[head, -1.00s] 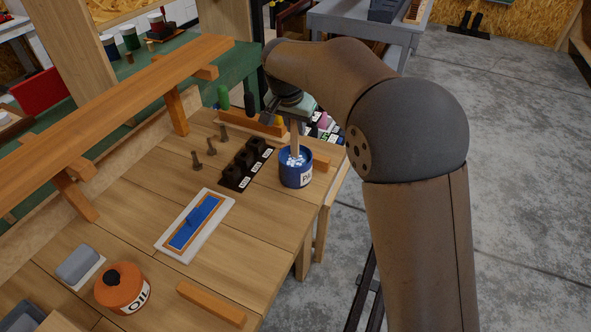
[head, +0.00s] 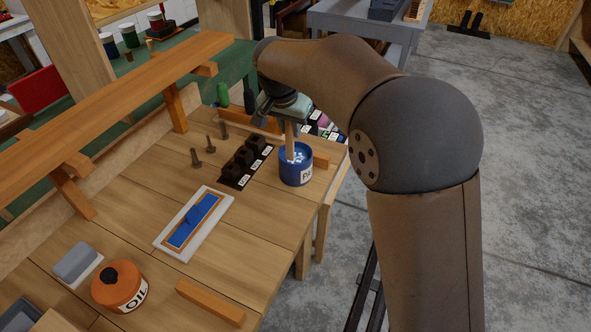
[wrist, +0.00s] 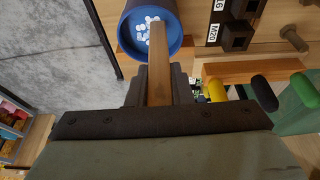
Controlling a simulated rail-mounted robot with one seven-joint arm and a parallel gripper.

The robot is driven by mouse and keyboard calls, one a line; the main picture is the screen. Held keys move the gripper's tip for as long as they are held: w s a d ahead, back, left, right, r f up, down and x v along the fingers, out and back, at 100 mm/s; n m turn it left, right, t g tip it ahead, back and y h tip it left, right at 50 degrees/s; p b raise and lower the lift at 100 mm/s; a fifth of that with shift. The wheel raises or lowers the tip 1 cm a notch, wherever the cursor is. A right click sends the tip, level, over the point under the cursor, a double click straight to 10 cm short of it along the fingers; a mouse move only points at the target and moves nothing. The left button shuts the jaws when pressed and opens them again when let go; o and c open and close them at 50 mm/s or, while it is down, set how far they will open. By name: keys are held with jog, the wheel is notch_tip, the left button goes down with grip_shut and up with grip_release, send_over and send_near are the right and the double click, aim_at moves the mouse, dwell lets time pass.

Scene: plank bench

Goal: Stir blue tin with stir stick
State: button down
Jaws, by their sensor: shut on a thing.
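The blue tin (head: 296,173) stands upright on the bench near its right edge, with white bits inside on a blue filling. It also shows in the wrist view (wrist: 174,18). My gripper (head: 287,117) is above the tin, shut on the wooden stir stick (head: 289,142). In the wrist view the stick (wrist: 159,60) runs from between the jaws to the tin's mouth. Its lower end is inside the tin's rim, toward the left side in the head view. How deep the tip sits is hard to tell.
A dark socket block (head: 245,163) with labels and several upright bolts (head: 210,146) stand left of the tin. A raised orange plank (head: 120,95) runs along the left.

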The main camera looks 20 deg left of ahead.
jog(key=shift+s+d, duration=0.1)
jog(key=shift+s, duration=0.2)
jog(key=shift+s+d+b, duration=0.1)
jog(key=shift+d+b, duration=0.3)
jog(key=shift+d, duration=0.45)
jog(key=shift+w+d, duration=0.5)
jog(key=shift+w, duration=0.15)
jog(key=shift+p, duration=0.3)
